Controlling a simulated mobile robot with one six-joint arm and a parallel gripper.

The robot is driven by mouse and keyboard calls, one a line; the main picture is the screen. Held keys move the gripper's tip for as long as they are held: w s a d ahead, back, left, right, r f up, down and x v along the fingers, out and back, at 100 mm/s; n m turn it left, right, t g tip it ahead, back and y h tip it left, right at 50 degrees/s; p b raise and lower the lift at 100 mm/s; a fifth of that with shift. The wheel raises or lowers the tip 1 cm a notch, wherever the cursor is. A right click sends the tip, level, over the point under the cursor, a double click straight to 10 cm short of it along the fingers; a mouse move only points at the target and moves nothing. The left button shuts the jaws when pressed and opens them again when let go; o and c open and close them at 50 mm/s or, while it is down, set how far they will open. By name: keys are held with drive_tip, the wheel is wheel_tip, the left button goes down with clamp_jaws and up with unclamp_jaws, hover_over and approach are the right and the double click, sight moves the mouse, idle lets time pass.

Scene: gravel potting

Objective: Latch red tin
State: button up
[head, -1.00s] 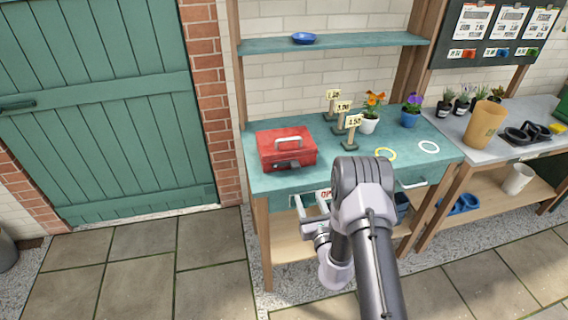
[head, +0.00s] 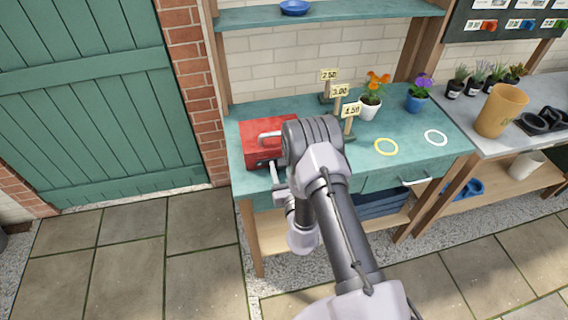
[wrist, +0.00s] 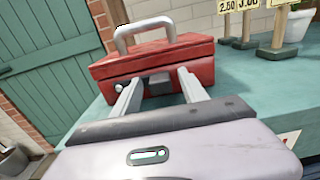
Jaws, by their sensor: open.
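The red tin (head: 262,133) stands at the left end of the teal bench, partly hidden by my arm in the head view. In the wrist view the red tin (wrist: 160,57) is straight ahead, with its light grey handle (wrist: 144,30) raised on top. A grey latch (wrist: 158,81) shows on its front, between my fingers. My gripper (wrist: 154,88) is open, its two fingers pointing at the tin's front. I cannot tell whether the fingertips touch the tin. In the head view my gripper (head: 275,178) is at the tin's front, mostly covered by my wrist.
Price signs (head: 340,97) stand behind and right of the tin. Flower pots (head: 370,106) stand farther right. A blue dish (head: 294,7) sits on the shelf above.

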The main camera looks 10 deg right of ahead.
drive_tip(key=shift+c, duration=0.2)
clamp_jaws()
drive_tip(key=shift+r, duration=0.1)
idle(1.0)
